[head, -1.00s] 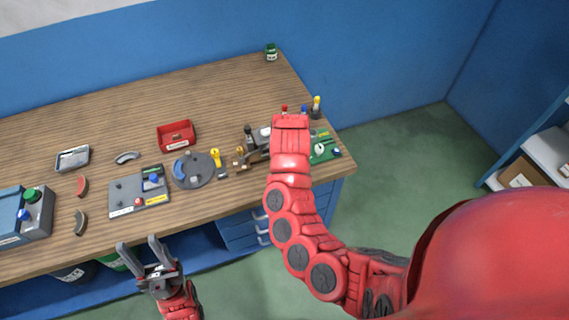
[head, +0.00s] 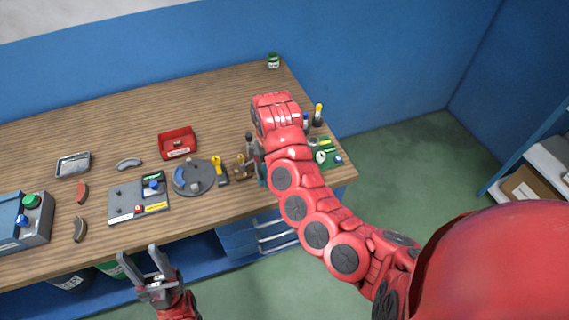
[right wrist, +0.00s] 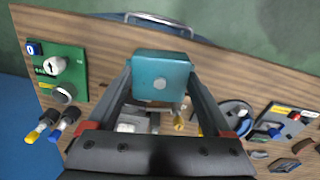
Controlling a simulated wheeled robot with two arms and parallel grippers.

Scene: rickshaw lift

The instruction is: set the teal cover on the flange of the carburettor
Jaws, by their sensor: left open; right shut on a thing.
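My left gripper (head: 140,256) is open and empty, in front of the bench edge.
On the wooden bench (head: 225,110) are a red bin (head: 177,143), a round grey turntable (head: 194,178), a grey fixture plate (head: 139,200) and a green board (head: 327,156). Colour-handled tools stand at the right end. The back of the bench is mostly clear.

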